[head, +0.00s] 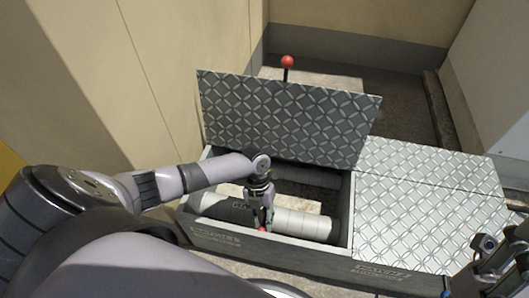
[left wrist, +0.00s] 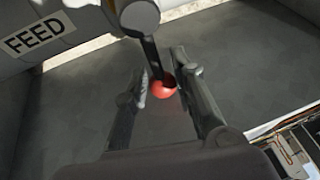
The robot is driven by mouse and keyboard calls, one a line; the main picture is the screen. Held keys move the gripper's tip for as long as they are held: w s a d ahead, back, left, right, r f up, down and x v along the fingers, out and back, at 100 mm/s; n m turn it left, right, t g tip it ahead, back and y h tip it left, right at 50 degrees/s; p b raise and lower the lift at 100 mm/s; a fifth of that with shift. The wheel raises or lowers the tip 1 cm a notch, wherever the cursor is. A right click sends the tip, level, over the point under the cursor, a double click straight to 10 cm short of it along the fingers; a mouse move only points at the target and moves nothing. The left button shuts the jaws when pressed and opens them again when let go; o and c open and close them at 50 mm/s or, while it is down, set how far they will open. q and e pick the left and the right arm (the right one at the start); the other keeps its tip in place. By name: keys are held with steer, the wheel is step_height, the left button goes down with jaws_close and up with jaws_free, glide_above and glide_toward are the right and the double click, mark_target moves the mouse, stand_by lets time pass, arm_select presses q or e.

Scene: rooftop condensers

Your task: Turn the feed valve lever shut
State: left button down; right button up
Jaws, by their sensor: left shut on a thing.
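The feed valve lever (left wrist: 151,58) is a dark bar ending in a red ball knob (left wrist: 163,89). It comes off a grey pipe with a FEED label (left wrist: 38,34) in the left wrist view. My left gripper (left wrist: 164,94) is shut on the lever at its red knob, with a finger on either side. In the head view my left gripper (head: 262,222) points down into the open box (head: 345,212), by the pale pipe (head: 300,224), and a bit of red shows at its tips. My right gripper (head: 490,262) is at the lower right edge, partly cut off.
The box's diamond-plate lid (head: 290,120) stands raised behind the opening, with a red ball (head: 287,62) on a stem at its top edge. A closed plate cover (head: 420,200) lies to the right. A beige wall (head: 120,80) bounds the left.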

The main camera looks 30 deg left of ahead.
arm_select(q)
steer(key=shift+a, duration=0.2)
steer(key=c, duration=1.6)
jaws_free()
steer(key=shift+o, duration=1.4)
steer(key=shift+d, duration=0.15)
